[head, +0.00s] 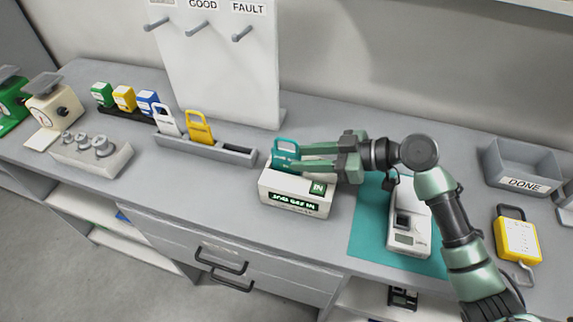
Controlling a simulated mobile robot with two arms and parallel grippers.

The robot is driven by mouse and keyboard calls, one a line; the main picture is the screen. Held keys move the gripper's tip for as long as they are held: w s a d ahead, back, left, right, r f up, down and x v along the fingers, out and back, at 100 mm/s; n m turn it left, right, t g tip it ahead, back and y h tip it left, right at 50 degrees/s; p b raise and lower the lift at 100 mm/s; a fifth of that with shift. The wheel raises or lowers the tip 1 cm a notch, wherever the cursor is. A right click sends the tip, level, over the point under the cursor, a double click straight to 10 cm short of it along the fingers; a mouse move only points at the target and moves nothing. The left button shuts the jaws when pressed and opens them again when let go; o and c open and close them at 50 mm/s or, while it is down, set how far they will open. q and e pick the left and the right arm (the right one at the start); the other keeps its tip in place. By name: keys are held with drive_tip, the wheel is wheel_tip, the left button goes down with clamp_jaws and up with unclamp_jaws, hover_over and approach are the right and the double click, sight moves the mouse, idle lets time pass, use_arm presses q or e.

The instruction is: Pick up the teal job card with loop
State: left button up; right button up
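The teal job card (286,150) has a loop at its top and stands upright in a white box (283,194) with green labels at the front middle of the table. My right gripper (298,157) reaches in from the right with its fingers at the card. One finger passes in front of the card's face and the other lies farther back. A gap shows between the fingers, so it looks open around the card. The card's lower part is hidden by the box and the front finger. My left gripper is not in view.
A grey rack (205,150) holds a white card and a yellow card. A scale (408,228) stands on a teal mat (368,228) under my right arm. A DONE tray (523,168) and a yellow item (517,238) are at right. A pegboard (220,75) stands behind.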

sight(280, 159)
drive_tip(key=p+x, duration=0.1)
drive_tip(key=x, duration=0.1)
drive_tip(key=p+x, duration=0.2)
drive_tip(key=x, duration=0.1)
drive_tip(key=shift+w+a+r, duration=0.1)
drive_tip(key=shift+a, duration=0.35)
drive_tip(key=shift+w+a+f, duration=0.1)
drive_tip(key=shift+a+f, duration=0.25)
drive_tip(key=shift+a, duration=0.05)
clamp_jaws()
